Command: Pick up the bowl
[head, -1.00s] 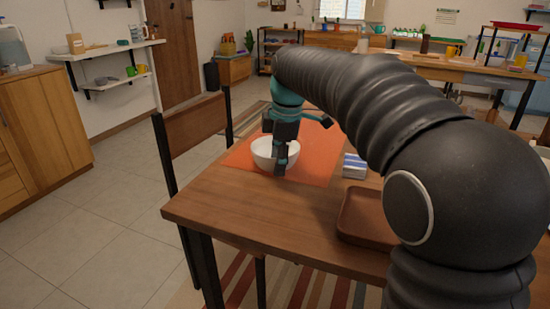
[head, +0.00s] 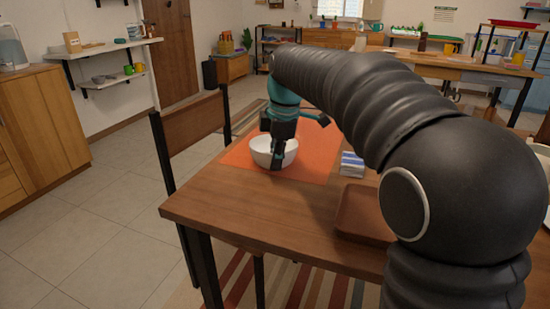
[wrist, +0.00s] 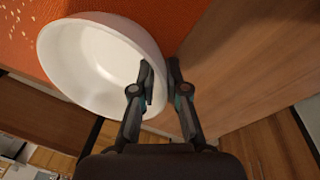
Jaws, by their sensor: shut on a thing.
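The white bowl (head: 262,147) is at the near edge of the orange mat (head: 312,164) on the wooden table. My gripper (head: 279,162) is at the bowl's near right side in the head view. There my gripper (wrist: 162,88) is shut on the bowl's rim, one finger inside the wall and one outside. Whether the bowl's base touches the mat cannot be told.
A brown tray (head: 364,214) and a blue-and-white folded cloth (head: 352,164) lie on the table to the right of the bowl. A wooden chair (head: 192,128) stands at the table's left side. Bare table (head: 240,203) lies in front of the mat.

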